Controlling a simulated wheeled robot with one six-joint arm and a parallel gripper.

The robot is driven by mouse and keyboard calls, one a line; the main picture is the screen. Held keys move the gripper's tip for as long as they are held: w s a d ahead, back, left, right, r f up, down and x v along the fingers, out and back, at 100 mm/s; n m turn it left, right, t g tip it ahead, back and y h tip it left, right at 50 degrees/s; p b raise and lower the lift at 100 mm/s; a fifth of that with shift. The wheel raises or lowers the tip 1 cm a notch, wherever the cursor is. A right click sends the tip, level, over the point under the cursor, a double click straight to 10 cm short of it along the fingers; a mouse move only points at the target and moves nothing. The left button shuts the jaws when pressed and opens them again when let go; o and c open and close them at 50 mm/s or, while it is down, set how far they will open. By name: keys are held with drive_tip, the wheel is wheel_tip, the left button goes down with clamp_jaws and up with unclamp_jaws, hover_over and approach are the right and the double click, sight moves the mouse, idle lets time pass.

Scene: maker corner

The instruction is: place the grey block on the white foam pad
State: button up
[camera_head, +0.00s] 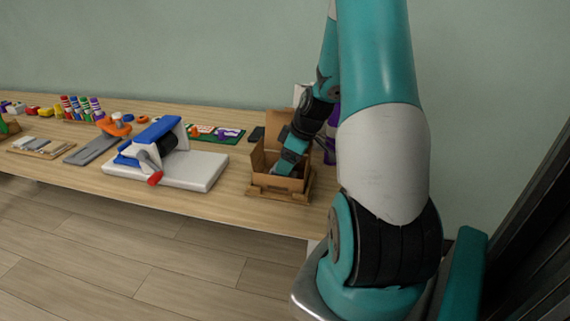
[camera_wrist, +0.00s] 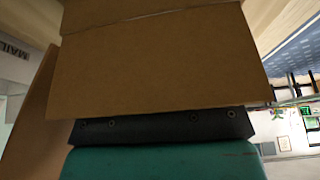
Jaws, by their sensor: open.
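I cannot make out the grey block in either view; the inside of the open cardboard box (camera_head: 284,186) is mostly hidden. My gripper (camera_head: 281,168) reaches down into this box, and its fingertips are too small and covered to see clearly. In the wrist view a brown cardboard panel (camera_wrist: 160,65) fills the middle, close in front of the dark gripper mount, and hides the jaws. I cannot identify the white foam pad for certain. A thick white slab (camera_head: 205,172) lies left of the box, under a blue and white device.
The wooden table (camera_head: 225,198) runs along the green wall. The blue and white device (camera_head: 150,137) has a red-tipped lever. A grey flat plate (camera_head: 90,149), a green mat (camera_head: 236,139) and several coloured bottles (camera_head: 82,108) stand farther left and back. A dark small item (camera_head: 257,134) lies behind the box.

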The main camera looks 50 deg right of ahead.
drive_tip(key=v, duration=1)
drive_tip(key=w+a+r+n+g+y, duration=0.1)
drive_tip(key=w+a+r, duration=0.15)
drive_tip(key=a, duration=0.75)
drive_tip(key=w+a+r+y, duration=0.1)
drive_tip(key=w+a+r, duration=0.15)
drive_tip(key=a, duration=0.85)
drive_tip(key=s+a+r+g, duration=0.1)
drive_tip(key=s+a+r, duration=0.1)
drive_tip(key=s+a, duration=0.5)
drive_tip(key=s+a+r+n+g, duration=0.1)
drive_tip(key=s+a+r+g, duration=0.1)
drive_tip(key=s+a, duration=0.6)
drive_tip(key=a, duration=0.4)
drive_tip(key=shift+s+a+n+p, duration=0.2)
drive_tip(key=shift+a+n+p, duration=0.1)
drive_tip(key=shift+a, duration=0.1)
